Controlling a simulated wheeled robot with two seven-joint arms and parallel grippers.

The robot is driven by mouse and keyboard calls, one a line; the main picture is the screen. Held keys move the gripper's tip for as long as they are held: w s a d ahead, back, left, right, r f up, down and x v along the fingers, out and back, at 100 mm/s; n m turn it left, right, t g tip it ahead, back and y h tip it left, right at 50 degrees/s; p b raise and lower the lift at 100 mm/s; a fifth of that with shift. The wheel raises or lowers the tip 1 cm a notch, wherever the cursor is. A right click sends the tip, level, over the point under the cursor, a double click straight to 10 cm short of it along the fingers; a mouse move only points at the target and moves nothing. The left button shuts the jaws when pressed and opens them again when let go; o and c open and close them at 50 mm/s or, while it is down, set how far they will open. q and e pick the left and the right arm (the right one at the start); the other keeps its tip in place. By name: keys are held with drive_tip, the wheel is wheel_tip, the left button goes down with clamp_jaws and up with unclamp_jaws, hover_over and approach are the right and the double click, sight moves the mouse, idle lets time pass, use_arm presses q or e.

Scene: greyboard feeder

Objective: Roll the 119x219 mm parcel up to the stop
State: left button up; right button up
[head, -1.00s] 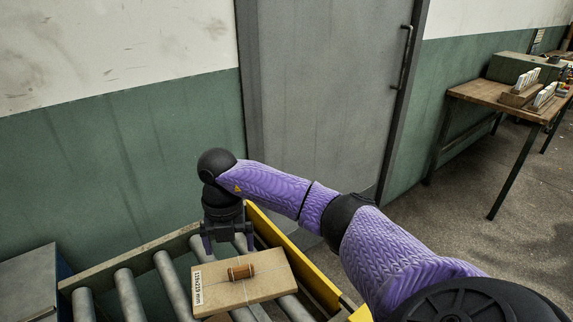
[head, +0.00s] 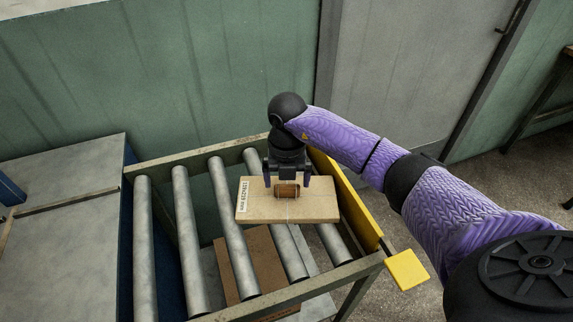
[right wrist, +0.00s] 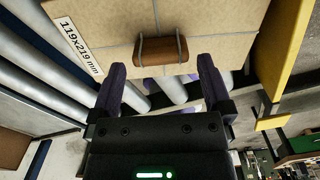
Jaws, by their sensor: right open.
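The parcel (head: 262,211) is a flat tan cardboard box lying on the conveyor's rollers. Its white label, reading 119x219 mm, shows in the right wrist view (right wrist: 80,43). A brown wooden handle on wire (head: 287,190) stands on its top, also seen in the right wrist view (right wrist: 160,52). My right gripper (head: 287,182) is open and empty, pointing down behind the handle with one finger toward each end of it. A yellow plate (head: 350,205), apparently the stop, stands along the conveyor's right end, with a gap between it and the parcel. My left gripper is out of view.
Bare rollers (head: 185,240) lie left of the parcel inside the conveyor's side rails (head: 270,301). A brown board or box (head: 262,258) lies below the rollers. A grey-topped cabinet (head: 65,230) stands at left. The green wall is close behind.

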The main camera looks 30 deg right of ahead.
sight(287, 194)
drive_tip(key=shift+f+b, duration=0.3)
drive_tip(key=shift+f, duration=1.1)
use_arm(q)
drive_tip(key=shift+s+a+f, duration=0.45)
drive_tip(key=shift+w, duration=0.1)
